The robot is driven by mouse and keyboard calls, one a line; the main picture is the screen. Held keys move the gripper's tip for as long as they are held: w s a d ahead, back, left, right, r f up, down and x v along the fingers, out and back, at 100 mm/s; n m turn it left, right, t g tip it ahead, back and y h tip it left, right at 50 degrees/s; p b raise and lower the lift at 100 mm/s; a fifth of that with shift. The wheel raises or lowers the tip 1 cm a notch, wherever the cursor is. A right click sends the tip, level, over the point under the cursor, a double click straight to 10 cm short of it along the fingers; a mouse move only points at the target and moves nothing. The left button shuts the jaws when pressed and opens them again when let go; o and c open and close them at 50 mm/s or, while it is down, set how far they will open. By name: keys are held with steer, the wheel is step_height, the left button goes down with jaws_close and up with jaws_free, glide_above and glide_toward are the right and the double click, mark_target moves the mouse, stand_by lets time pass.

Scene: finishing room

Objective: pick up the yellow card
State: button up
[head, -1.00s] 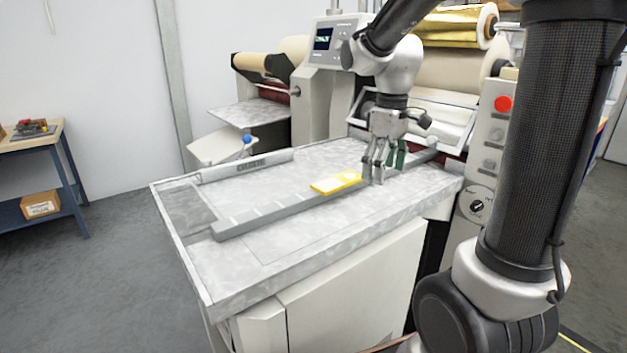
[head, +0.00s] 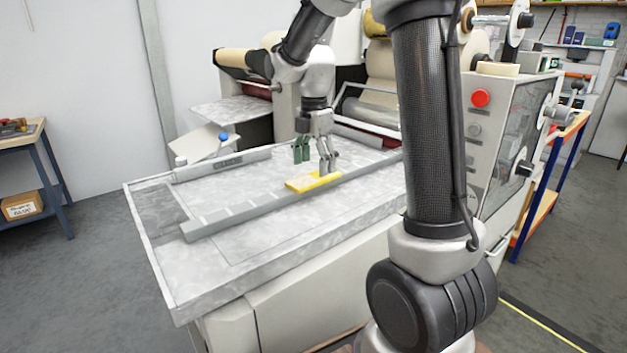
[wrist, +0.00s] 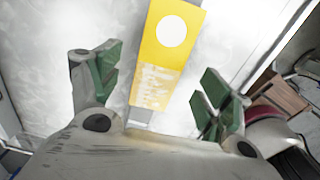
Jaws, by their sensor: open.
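The yellow card (head: 313,181) lies on the grey feed table, against the long grey guide bar. In the wrist view the card (wrist: 171,60) shows a white disc near its top end and pale lettering lower down. My gripper (head: 315,160) is over the table just behind and above the card, fingers pointing down. In the wrist view its green-padded fingers (wrist: 158,92) are spread wide on either side of the card, with nothing between them touching it. The near end of the card comes close to the gripper's body there.
The guide bar (head: 228,219) runs across the table (head: 270,235). A grey roller bar (head: 222,165) lies along the table's far left. The laminating machine with a red button (head: 480,98) stands right. A blue-legged bench (head: 40,160) is at far left.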

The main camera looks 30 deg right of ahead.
mark_target(314, 179)
steer(key=shift+f, duration=1.35)
steer(key=c, duration=0.9)
